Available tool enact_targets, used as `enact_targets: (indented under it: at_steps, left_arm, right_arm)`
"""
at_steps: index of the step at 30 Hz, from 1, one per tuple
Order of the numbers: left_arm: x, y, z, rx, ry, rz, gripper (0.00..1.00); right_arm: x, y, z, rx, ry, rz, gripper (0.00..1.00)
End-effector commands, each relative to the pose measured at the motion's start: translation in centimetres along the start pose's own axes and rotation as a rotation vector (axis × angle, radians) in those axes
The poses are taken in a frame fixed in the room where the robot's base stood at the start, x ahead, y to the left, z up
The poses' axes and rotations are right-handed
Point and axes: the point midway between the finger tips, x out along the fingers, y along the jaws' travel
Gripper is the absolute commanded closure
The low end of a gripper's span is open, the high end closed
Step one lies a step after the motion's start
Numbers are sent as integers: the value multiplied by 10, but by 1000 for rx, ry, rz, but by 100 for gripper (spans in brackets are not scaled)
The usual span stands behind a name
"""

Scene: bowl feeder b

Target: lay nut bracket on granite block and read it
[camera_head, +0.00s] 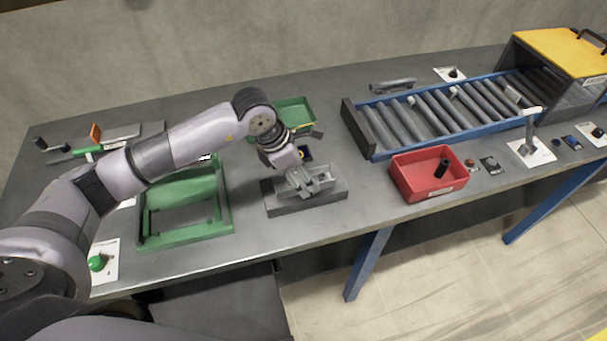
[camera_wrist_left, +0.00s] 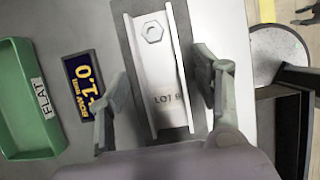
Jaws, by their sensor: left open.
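The nut bracket (camera_head: 321,182) is a light grey metal channel on the dark granite block (camera_head: 300,204). In the left wrist view the bracket (camera_wrist_left: 160,85) shows a hexagonal nut at its far end and the marking "LOT" with a character I read as 8 or 9 near its close end. My left gripper (camera_head: 303,181) is just above the block. In the left wrist view my left gripper (camera_wrist_left: 161,65) is open, with one finger on each side of the bracket; I cannot tell whether they touch it. My right gripper is not in view.
A small dark display (camera_wrist_left: 85,84) with yellow characters, seemingly "1.0", lies beside a green bin labelled "FLAT" (camera_wrist_left: 40,115). A green frame (camera_head: 185,240) stands left of the block. A red bin (camera_head: 405,180) and roller conveyor (camera_head: 440,115) are at right.

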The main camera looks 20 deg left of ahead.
Motion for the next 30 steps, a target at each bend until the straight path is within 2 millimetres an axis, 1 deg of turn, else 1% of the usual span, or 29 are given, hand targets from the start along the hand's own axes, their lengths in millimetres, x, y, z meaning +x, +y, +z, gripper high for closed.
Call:
enact_targets:
  at_steps: [1,9,12,15,18,21,30]
  left_arm:
    - [-7,2,-1,2,-3,5,40]
    - [-65,1,-1,3,-2,7,40]
    - [-84,1,-1,2,-2,6,40]
    - [-98,0,-1,2,-2,3,40]
    - [-107,0,-1,1,-1,3,40]
    - [-111,0,-1,0,0,2,40]
    - [-111,0,0,1,0,1,40]
  right_arm:
    - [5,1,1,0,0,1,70]
    - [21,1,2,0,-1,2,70]
    - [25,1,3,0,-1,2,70]
    - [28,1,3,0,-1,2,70]
    - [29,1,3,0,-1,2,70]
    - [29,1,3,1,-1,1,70]
    - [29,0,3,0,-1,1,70]
